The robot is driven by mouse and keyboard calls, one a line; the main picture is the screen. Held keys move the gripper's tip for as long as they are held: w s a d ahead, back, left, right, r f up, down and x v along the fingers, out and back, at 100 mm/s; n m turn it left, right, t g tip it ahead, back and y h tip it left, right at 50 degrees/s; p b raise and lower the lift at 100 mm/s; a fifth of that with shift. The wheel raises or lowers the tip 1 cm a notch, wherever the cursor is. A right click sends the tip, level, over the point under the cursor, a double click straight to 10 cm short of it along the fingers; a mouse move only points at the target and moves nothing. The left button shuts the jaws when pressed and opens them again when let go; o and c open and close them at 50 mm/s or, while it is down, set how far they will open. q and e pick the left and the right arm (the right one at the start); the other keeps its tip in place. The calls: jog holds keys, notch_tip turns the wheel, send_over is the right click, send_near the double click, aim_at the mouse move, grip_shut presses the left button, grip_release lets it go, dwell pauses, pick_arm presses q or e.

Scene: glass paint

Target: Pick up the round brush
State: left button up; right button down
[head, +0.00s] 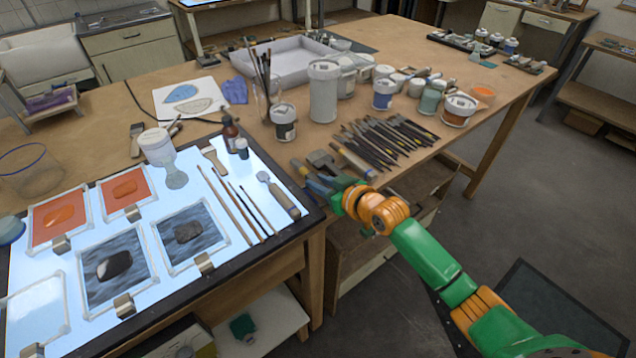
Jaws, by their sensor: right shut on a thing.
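My right gripper (322,186) is low over the table's front edge, just right of the light panel. It is shut on a small wooden-handled tool (300,168), mostly hidden by the fingers; I cannot tell if this is the round brush. Several slim brushes (240,208) lie on the light panel, left of the gripper. More brushes (258,72) stand upright in a glass jar. My left gripper is not in view.
A row of dark-handled tools (385,138) and a flat scraper (322,160) lie close beyond the gripper. Paint jars (323,90) stand behind them. Glass samples (113,266) lie on the light panel (180,182).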

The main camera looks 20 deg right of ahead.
notch_tip(320, 180, up, 3)
jog(key=shift+f+b, duration=0.2)
jog(key=shift+b, duration=0.2)
jog(key=s+a+r+p, duration=0.3)
jog(key=s+a+r, duration=0.3)
jog(key=s+r, duration=0.4)
jog(key=shift+s+a+r, duration=0.15)
jog(key=shift+s+a, duration=0.25)
jog(key=shift+s, duration=0.75)
